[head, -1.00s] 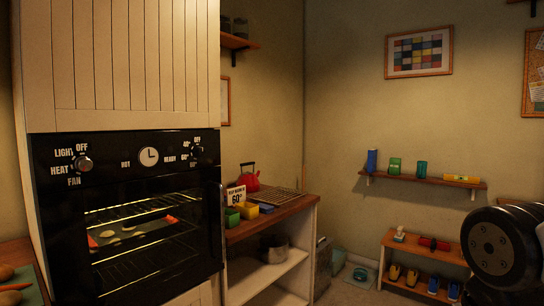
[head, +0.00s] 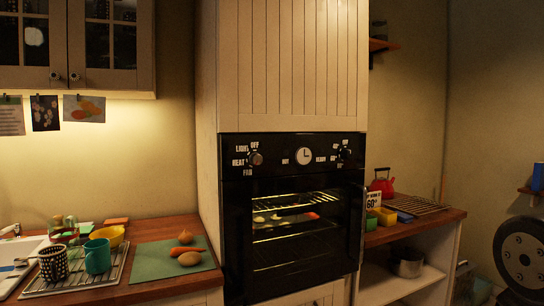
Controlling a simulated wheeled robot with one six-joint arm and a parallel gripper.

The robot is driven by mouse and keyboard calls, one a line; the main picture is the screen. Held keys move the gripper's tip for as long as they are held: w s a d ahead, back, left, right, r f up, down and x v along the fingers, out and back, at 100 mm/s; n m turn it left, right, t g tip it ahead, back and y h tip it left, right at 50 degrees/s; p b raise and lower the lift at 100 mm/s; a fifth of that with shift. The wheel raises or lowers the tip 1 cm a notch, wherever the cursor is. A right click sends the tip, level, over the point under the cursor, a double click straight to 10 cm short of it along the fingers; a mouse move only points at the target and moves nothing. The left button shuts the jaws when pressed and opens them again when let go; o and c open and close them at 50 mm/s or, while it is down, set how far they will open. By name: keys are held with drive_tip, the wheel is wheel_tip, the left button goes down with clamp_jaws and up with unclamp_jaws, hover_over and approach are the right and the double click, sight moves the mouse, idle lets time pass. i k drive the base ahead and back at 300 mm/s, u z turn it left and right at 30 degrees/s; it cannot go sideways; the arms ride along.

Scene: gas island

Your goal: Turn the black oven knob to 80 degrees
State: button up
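The built-in oven (head: 238,225) stands in the middle of the head view, its glass door shut and its inside lit. The black oven knob (head: 346,154) is at the right of the control panel, with small white markings around it. Its exact pointer angle is too small to read. A second, shinier knob (head: 256,159) at the panel's left has LIGHT, OFF, HEAT and FAN markings. A round clock (head: 304,156) lies between the knobs. My gripper is not in view; only a dark round part of my arm shows at the right edge, well apart from the oven.

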sight(346, 154)
drive_tip(key=u, duration=0.5)
drive_tip(key=i, duration=1.35)
drive_tip(key=z, duration=0.4)
